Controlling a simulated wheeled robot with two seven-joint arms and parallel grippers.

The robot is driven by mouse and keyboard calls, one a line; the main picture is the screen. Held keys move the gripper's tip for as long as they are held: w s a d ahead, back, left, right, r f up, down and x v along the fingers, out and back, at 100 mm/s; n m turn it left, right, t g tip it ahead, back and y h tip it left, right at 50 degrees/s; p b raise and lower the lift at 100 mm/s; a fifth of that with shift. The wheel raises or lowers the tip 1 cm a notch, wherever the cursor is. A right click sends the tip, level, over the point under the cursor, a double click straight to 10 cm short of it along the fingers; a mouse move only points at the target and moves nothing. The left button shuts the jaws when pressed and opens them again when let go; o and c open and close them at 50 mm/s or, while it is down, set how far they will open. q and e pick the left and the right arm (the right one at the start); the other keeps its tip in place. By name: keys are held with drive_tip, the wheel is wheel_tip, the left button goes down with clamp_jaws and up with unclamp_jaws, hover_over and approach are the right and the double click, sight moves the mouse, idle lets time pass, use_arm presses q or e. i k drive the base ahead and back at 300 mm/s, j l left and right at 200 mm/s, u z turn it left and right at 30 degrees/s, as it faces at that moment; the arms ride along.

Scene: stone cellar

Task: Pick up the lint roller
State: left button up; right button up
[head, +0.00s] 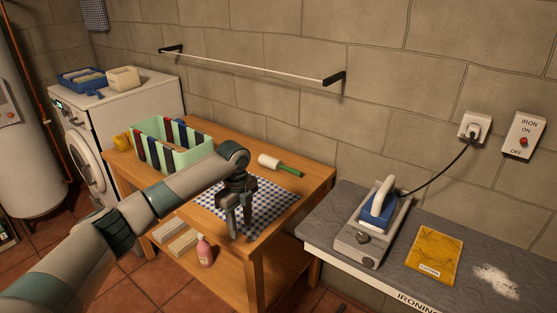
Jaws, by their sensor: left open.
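The lint roller (279,165) lies on the wooden table (313,181), toward its back edge. It has a white roll at the left and a green handle at the right. My left gripper (240,226) is open and empty, pointing down over the blue checked cloth (272,205) on the table. It is in front of the lint roller and apart from it. My right gripper is not in view.
A pink bottle (204,250) is on the lower shelf. At right, an iron (381,205) and yellow packet (433,254) rest on the ironing surface. A rail (250,66) hangs on the wall.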

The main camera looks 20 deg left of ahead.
sight(276, 165)
drive_tip(key=i, duration=1.5)
